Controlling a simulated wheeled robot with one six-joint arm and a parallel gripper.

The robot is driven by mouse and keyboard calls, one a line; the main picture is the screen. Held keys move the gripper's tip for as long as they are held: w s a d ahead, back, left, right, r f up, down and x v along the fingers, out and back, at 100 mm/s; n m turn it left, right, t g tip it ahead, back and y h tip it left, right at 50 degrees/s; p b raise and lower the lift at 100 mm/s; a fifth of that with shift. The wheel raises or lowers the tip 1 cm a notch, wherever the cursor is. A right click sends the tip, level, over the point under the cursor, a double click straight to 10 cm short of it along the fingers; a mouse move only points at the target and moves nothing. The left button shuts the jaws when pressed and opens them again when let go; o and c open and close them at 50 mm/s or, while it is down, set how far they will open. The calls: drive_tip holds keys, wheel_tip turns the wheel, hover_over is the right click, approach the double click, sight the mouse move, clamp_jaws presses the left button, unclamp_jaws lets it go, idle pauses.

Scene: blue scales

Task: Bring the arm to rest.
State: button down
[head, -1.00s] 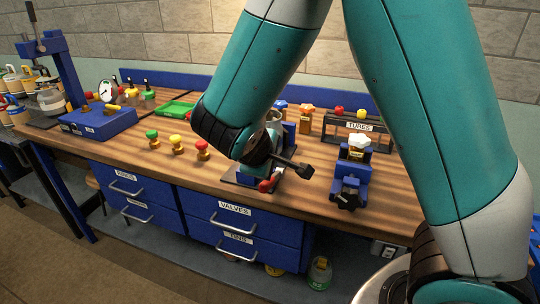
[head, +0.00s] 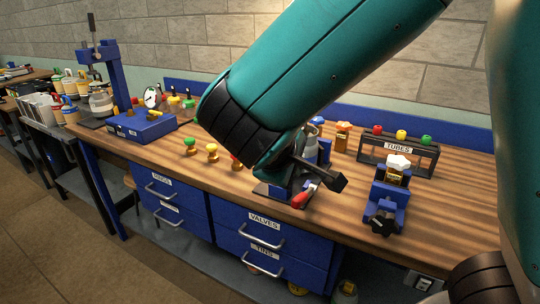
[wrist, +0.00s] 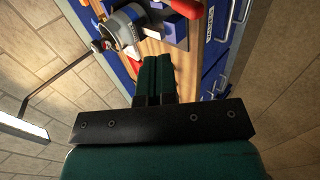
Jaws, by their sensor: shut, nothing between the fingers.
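My gripper (wrist: 157,62) shows in the wrist view as two dark green fingers lying side by side, shut with nothing between them. They point toward the bench edge, near a silver device on a blue base (wrist: 172,28) with a red handle (wrist: 186,8). In the head view my teal arm (head: 315,65) reaches in from the upper right, its dark joint in front of the bench middle. It partly hides the same device, whose red handle (head: 304,196) shows below. I cannot make out the fingers in the head view.
The wooden bench (head: 340,222) carries a blue press (head: 142,126) at left, several coloured knobs, a TUBES rack (head: 398,155) and a blue fixture with a white knob (head: 388,205). Blue drawers (head: 265,235) sit below. Open floor (head: 60,230) lies at the lower left.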

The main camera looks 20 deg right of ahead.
drive_tip(key=s+a+r+g+y, duration=0.1)
drive_tip(key=s+a+g+y, duration=0.1)
drive_tip(key=s+y, duration=0.3)
drive_tip(key=s+a+r+g+y, duration=0.1)
drive_tip(key=s+a+g+y, duration=0.2)
drive_tip(key=s, duration=0.9)
drive_tip(key=a+y, duration=0.2)
drive_tip(key=y, duration=0.1)
drive_tip(key=shift+s+a+m+g, duration=0.25)
drive_tip(key=shift+m+g, duration=0.05)
